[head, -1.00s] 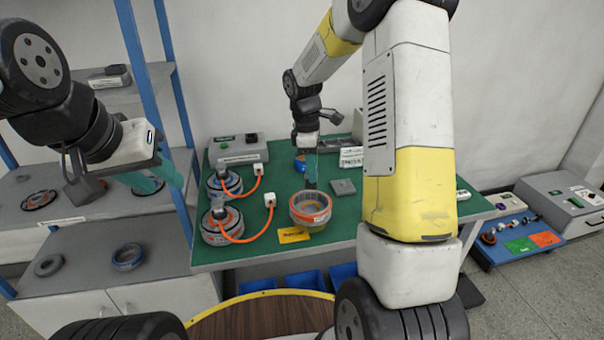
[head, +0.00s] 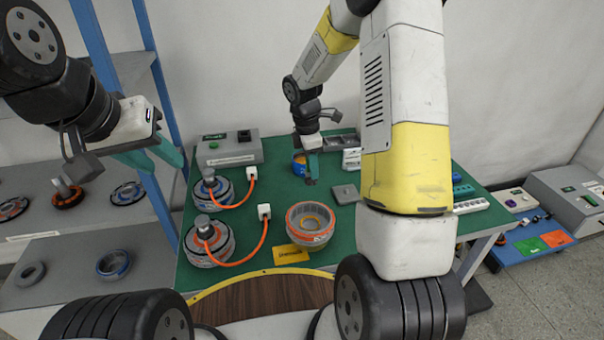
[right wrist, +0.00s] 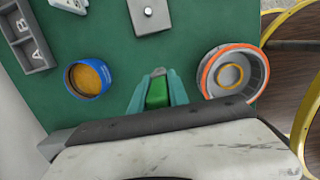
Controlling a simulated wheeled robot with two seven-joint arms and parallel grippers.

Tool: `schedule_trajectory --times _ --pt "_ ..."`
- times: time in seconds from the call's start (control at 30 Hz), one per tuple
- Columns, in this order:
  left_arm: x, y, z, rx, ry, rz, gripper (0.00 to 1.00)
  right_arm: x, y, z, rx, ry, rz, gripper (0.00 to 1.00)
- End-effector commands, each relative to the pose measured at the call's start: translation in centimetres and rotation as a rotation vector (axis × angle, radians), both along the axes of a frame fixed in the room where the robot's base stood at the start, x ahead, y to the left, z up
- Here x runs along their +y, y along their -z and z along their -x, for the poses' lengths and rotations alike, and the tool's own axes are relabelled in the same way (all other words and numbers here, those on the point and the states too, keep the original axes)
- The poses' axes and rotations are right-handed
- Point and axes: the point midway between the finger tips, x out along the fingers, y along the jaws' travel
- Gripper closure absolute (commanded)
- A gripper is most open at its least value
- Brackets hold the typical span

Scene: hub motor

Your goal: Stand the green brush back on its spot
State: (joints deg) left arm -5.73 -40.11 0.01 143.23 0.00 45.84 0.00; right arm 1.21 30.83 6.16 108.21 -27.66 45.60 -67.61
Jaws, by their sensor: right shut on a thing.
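The green brush (right wrist: 157,94) shows in the right wrist view as a green body between the two teal fingers of my right gripper (right wrist: 158,84), which is shut on it. Its lower end is hard to make out. In the head view my right gripper (head: 309,172) is above the green table, just right of a blue tin (head: 298,168) with orange contents, which also shows in the right wrist view (right wrist: 88,78). My left gripper (head: 158,158) is at the left of the head view, its teal fingers apart and empty. No marked brush spot can be told for sure.
A grey square plate (head: 345,193) and an orange-banded motor ring (head: 310,224) stand near the right gripper. A yellow card (head: 292,254) lies in front of the ring. Two motors with orange cables (head: 208,242) are at the left. Grey lettered bins (right wrist: 30,40) stand near the tin.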

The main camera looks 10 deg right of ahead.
Motion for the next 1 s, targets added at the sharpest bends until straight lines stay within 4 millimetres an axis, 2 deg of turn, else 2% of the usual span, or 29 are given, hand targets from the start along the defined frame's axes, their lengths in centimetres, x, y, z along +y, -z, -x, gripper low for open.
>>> schedule_trajectory --times 0.1,0.37,0.53,0.93,0.97,1.0 --pt "0.0 0.0 0.0 0.000 0.000 0.000 0.64 0.0 2.3 0.1 0.004 0.000 0.000 1.00" --pt "0.0 0.0 0.0 0.000 0.000 0.000 0.64 0.0 4.6 0.1 0.003 0.001 0.001 1.00" --pt "0.0 0.0 0.0 0.000 0.000 0.000 0.64 0.0 7.0 0.1 0.003 0.000 0.001 1.00" --pt "0.0 0.0 0.0 0.000 0.000 0.000 0.64 0.0 7.8 0.0 0.000 0.002 0.000 1.00" --pt "0.0 0.0 0.0 0.000 0.000 0.000 0.64 0.0 7.7 0.0 0.000 0.002 0.000 0.75" --pt "0.0 0.0 0.0 0.000 0.000 0.000 0.64 0.0 7.7 0.0 0.000 0.002 0.000 0.67"
